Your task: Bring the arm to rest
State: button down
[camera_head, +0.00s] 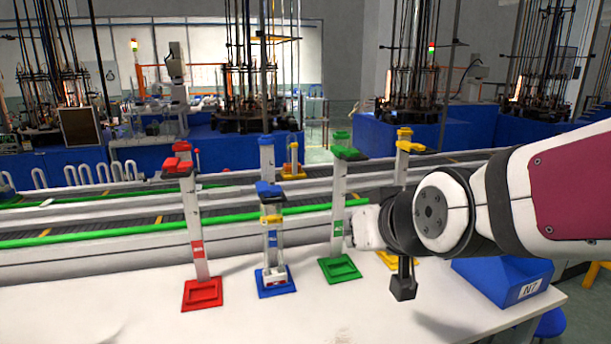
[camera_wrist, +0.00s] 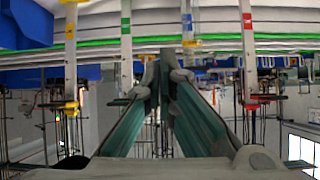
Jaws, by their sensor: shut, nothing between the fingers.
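My arm reaches in from the right in the head view, with its wrist above the white table (camera_head: 120,300). My gripper (camera_wrist: 163,60) is shut and empty in the wrist view, its two fingers meeting at the tips. A blue stand (camera_head: 276,280) and a red stand (camera_head: 203,290) are farther left. The wrist view is upside down and shows the red stand (camera_wrist: 248,55) at right.
A conveyor with a green rail (camera_head: 110,237) runs behind the stands. The table's front left is clear.

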jog(key=s+d+m+g+h+p, duration=0.1)
jog(key=s+d+g, duration=0.2)
jog(key=s, duration=0.8)
jog(key=s+d+m+g+h+p, duration=0.1)
jog(key=s+d+g, duration=0.2)
jog(key=s+d, duration=0.5)
jog(key=s, duration=0.4)
jog(key=shift+d+f+h+p, duration=0.2)
jog(key=shift+f+h+p, duration=0.1)
jog(key=shift+h+p, duration=0.1)
dwell(0.4)
